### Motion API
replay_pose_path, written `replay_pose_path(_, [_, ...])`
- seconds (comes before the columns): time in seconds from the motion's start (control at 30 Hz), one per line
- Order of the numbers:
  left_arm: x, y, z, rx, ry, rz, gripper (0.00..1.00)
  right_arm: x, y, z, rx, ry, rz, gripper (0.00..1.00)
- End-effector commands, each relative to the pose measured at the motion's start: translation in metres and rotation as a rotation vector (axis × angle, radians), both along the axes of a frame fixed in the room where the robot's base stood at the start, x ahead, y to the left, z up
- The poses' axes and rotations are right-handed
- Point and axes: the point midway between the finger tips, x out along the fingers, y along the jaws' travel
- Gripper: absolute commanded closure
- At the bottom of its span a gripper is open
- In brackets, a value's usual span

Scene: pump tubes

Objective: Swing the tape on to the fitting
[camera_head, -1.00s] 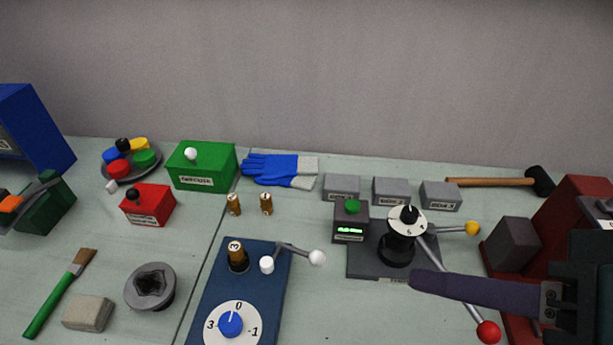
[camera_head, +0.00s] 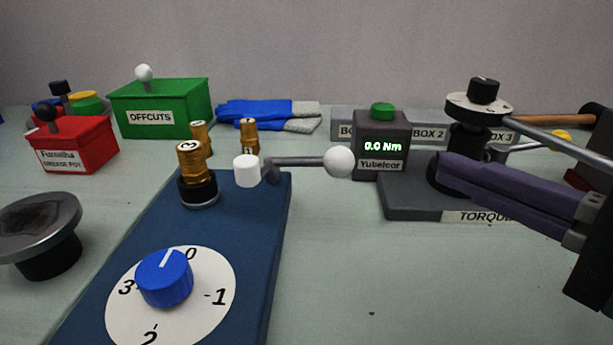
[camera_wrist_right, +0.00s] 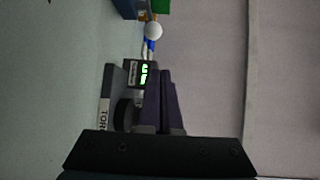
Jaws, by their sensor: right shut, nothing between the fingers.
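A white cylinder, apparently the tape (camera_head: 246,170), sits at the left end of a grey lever with a white ball handle (camera_head: 340,162), at the back right of a blue board (camera_head: 235,250). The brass fitting (camera_head: 194,160), marked 3, stands upright in a black holder on the board, left of the tape. The tape is beside the fitting with a gap between them. My right gripper (camera_head: 442,170) has purple fingers shut and empty, right of the ball and in front of the torque stand. In the right wrist view the ball (camera_wrist_right: 153,31) lies beyond its fingertips (camera_wrist_right: 163,74). My left gripper is out of view.
The torque stand (camera_head: 410,202) and its display box (camera_head: 381,145) stand right of the lever. A blue knob and dial (camera_head: 165,278) are at the board's front. Two brass fittings (camera_head: 248,138) stand behind.

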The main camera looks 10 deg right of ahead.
Motion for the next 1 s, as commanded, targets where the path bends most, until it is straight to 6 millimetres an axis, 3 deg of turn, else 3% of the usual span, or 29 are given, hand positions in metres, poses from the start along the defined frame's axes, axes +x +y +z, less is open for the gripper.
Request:
replay_pose_path(0.03, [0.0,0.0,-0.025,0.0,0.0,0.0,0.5,0.002,-0.005,-0.022,0.032,-0.005,-0.02,1.0])
replay_pose_path(0.23, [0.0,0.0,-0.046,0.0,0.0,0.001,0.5,0.006,-0.017,-0.035,0.123,-0.022,-0.072,1.0])
replay_pose_path(0.73, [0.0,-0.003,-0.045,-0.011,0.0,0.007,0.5,0.009,-0.019,-0.033,0.141,-0.025,-0.083,1.0])
replay_pose_path(1.0, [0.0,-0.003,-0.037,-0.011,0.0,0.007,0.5,0.042,-0.01,-0.034,0.143,-0.027,-0.084,1.0])
